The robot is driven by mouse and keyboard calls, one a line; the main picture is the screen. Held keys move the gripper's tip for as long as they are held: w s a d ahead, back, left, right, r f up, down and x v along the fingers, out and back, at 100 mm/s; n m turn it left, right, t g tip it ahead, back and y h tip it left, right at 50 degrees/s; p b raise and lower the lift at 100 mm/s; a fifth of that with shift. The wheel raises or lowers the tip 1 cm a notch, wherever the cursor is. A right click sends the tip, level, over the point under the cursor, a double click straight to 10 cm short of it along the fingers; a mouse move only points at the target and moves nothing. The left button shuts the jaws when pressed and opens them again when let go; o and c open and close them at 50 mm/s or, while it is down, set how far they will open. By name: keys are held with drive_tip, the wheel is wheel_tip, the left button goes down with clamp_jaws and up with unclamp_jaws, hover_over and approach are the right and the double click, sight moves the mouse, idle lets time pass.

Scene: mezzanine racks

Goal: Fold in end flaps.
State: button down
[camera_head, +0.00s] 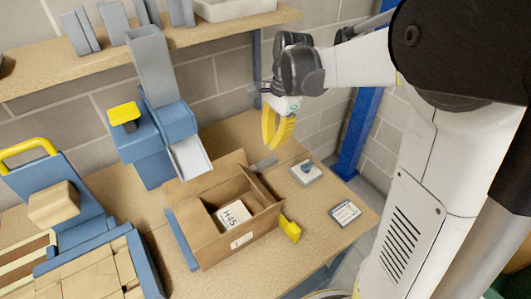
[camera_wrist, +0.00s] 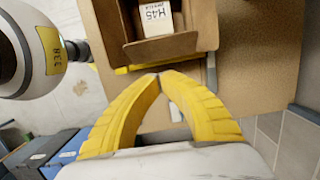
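An open cardboard carton (camera_head: 247,240) sits on the wooden bench in the head view. A white box marked H45 (camera_head: 233,215) lies inside it. Cardboard panels stand up at its back and right side; which are end flaps I cannot fully tell. The carton (camera_wrist: 105,25) and the H45 box (camera_wrist: 157,18) also show at the top of the wrist view. My gripper (camera_head: 277,140) hangs above the bench, behind and right of the carton, apart from it in the head view. Its yellow fingertips (camera_wrist: 158,77) meet in the wrist view, with nothing visible between them.
A yellow block (camera_head: 290,228) stands at the carton's right, and a blue guide (camera_head: 182,238) at its left. A blue dispenser (camera_head: 155,140) stands behind. Two small flat items (camera_head: 306,172) (camera_head: 345,213) lie at right. A blue rack post (camera_head: 360,130) and upper shelf (camera_head: 110,55) bound the space.

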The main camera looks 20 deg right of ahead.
drive_tip(key=b, duration=0.2)
approach(255, 183)
wheel_tip(255, 183, down, 5)
drive_tip(key=d, duration=0.3)
drive_tip(key=a, duration=0.1)
drive_tip(key=a+f, duration=0.1)
drive_tip(key=shift+w+a+f, duration=0.2)
drive_tip(key=shift+a+f, duration=0.05)
drive_tip(key=shift+f, duration=0.05)
drive_tip(key=shift+s+a+f, duration=0.1)
drive_tip(key=shift+a+f, duration=0.2)
drive_tip(key=shift+a, duration=0.25)
drive_tip(key=shift+s+a+f+h+b, duration=0.2)
drive_tip(key=shift+a+h+b, duration=0.15)
drive_tip(key=shift+a+h, duration=0.35)
drive_tip(key=shift+a+f+t+h+b, duration=0.3)
drive_tip(key=shift+a+f+h+b, duration=0.15)
drive_tip(key=shift+h, duration=0.45)
drive_tip(key=shift+s+a+f+t+h+b, duration=0.25)
drive_tip(key=shift+a+f+h+b, duration=0.85)
drive_tip(key=shift+b, duration=0.4)
drive_tip(key=shift+s+a+f+t+h+b, duration=0.2)
drive_tip(key=shift+a+f+h+b, duration=0.65)
drive_tip(key=shift+f+b, duration=0.5)
drive_tip(key=shift+d, duration=0.1)
